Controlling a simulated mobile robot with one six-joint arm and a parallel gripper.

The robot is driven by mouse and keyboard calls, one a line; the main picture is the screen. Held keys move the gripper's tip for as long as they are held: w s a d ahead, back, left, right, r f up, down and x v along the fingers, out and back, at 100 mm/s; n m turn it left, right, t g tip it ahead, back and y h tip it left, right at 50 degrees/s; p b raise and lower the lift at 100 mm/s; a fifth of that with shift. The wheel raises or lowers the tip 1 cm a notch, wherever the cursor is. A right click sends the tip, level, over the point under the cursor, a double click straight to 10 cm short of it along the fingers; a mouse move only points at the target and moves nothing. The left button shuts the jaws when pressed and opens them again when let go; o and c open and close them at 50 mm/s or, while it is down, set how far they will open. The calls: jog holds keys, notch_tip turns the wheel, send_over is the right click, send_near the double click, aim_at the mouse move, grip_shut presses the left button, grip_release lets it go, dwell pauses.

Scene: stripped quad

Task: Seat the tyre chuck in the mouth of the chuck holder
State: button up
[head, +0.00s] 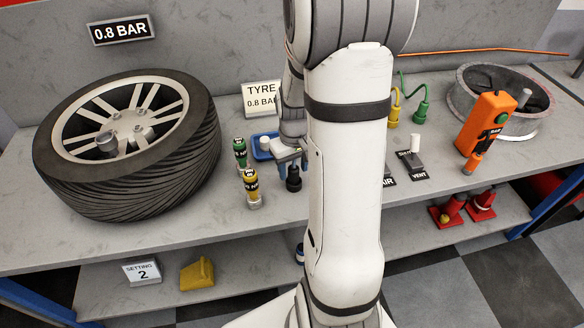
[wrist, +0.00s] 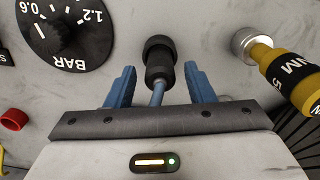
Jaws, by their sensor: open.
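A black stepped cylinder with a thin blue-grey stem, seemingly the tyre chuck, stands on the bench (head: 293,180). It also shows in the wrist view (wrist: 160,58). My gripper (head: 291,157) is just above and behind it in the head view. In the wrist view my gripper (wrist: 160,82) is open, its two blue fingers either side of the stem with gaps showing; I cannot tell any contact. I cannot make out a chuck holder for certain; my arm hides part of the bench.
A yellow-banded tool (head: 252,188) and a green one (head: 240,153) stand close left, beside the tyre (head: 190,150). A pressure dial (wrist: 62,28) shows in the wrist view. A blue tray (head: 262,153) lies behind. An orange box (head: 487,125) stands right. The front bench strip is clear.

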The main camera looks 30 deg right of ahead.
aim_at(294, 168)
notch_tip(294, 168, up, 11)
jog(key=s+a+r+t, duration=0.1)
jog(key=s+a+r, duration=0.1)
jog(key=s+a, duration=0.4)
jog(key=s+a+r+t, duration=0.1)
jog(key=s+a+r, duration=0.1)
jog(key=s+a, duration=0.4)
jog(key=shift+s+a+r+t, duration=0.25)
jog(key=shift+a+r+t, duration=0.05)
jog(key=shift+a+r, duration=0.1)
dwell(0.8)
